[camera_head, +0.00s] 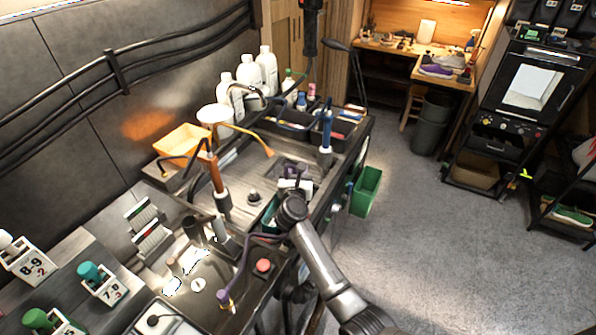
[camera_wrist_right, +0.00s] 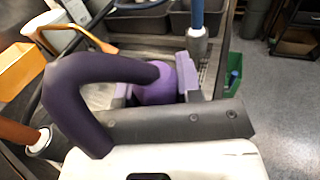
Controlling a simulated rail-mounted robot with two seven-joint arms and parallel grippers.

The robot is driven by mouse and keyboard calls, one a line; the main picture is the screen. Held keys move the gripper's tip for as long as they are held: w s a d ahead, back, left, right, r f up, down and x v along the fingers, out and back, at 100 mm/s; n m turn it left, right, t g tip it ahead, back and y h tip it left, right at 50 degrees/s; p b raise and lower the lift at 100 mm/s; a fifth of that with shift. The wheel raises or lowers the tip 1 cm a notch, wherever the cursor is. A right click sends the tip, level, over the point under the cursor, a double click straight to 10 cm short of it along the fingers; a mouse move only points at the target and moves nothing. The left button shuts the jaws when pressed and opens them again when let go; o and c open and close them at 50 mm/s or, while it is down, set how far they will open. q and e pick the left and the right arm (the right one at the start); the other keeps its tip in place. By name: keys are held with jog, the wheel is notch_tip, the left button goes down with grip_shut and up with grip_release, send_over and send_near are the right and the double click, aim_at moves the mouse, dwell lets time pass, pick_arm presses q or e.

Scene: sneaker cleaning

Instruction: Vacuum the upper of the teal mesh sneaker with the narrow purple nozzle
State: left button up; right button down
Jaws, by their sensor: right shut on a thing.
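My right gripper (camera_head: 296,187) is over the workbench in the head view. The nozzle's tip is hidden. A dark teal-green patch (camera_head: 269,212) shows beside the gripper; I cannot tell whether it is the teal mesh sneaker. My left gripper is not in view.
An orange-handled tool (camera_head: 215,175) and a blue-handled tool (camera_head: 326,130) stand upright on either side. A yellow-orange bin (camera_head: 183,148) and white bottles (camera_head: 265,68) are behind. A green bin (camera_head: 366,190) hangs at the right edge. Open floor lies to the right.

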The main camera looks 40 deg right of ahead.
dwell(0.3)
jog(key=shift+w+d, duration=0.15)
jog(key=shift+d, duration=0.05)
jog(key=shift+w+d, duration=0.3)
jog(key=shift+d, duration=0.35)
jog(key=shift+w+d+b, duration=0.2)
jog(key=shift+d+b, duration=0.1)
jog(key=shift+w+d, duration=0.1)
jog(key=shift+d, duration=0.2)
dwell(0.7)
jog(key=shift+r, duration=0.1)
